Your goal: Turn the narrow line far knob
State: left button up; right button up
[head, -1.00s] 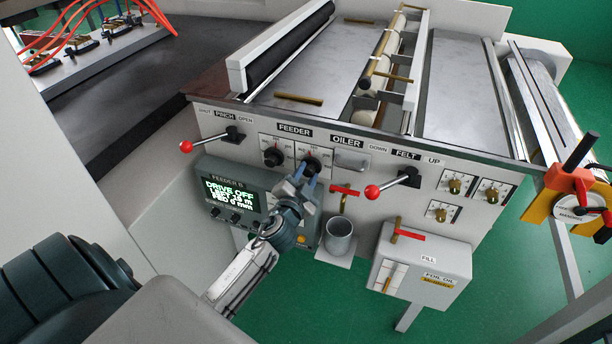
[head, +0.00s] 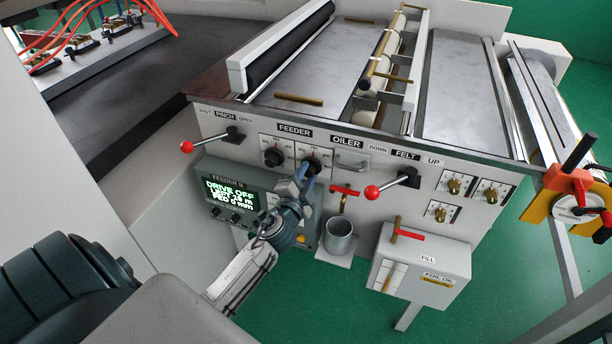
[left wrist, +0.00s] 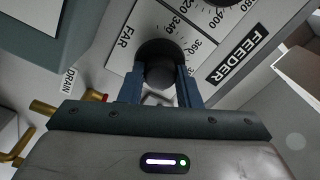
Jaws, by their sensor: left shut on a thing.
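The far knob (head: 311,164) is the right one of two black knobs under the FEEDER label on the grey front panel. In the left wrist view the knob (left wrist: 160,65) sits on a white dial marked FAR. My left gripper (head: 307,178) reaches up to it from below. In the left wrist view the blue fingers of my left gripper (left wrist: 160,86) are shut on the knob, one at each side. The knob's pointer is hard to make out. My right gripper is not in view.
The other feeder knob (head: 273,157) is close at the left. Red-balled levers, pinch (head: 186,147) and felt (head: 372,192), stick out at either side. A display box (head: 232,193) reads DRIVE OFF. A metal cup (head: 339,236) and a red-handled tap (head: 345,190) are at the right.

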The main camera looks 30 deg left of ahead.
pick_arm(q)
jog(key=o, duration=1)
jog(key=shift+c, duration=0.2)
jog(key=b+v, duration=0.3)
jog(key=v, duration=0.7)
jog(key=shift+s+b, duration=0.3)
jog(key=shift+s, duration=0.1)
jog(key=shift+d, duration=0.1)
